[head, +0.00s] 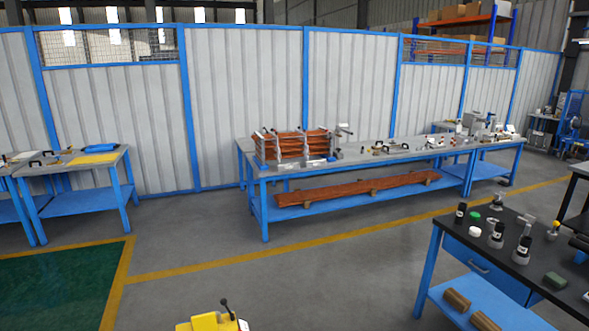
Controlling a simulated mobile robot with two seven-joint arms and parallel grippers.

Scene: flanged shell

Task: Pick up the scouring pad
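A dark green block that looks like the scouring pad (555,280) lies on the black-topped workbench (508,238) at the right of the head view. It lies flat near the bench's front side, apart from the bottles. Nothing covers it. Neither of my grippers is in view.
Several dark bottles, including one bottle (461,213), a green round lid (473,216) and a white round item (474,232) stand farther back on that bench. A long blue-legged workbench (360,157) lines the wall. Open grey floor (300,270) lies between. A yellow object (207,322) shows at the bottom edge.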

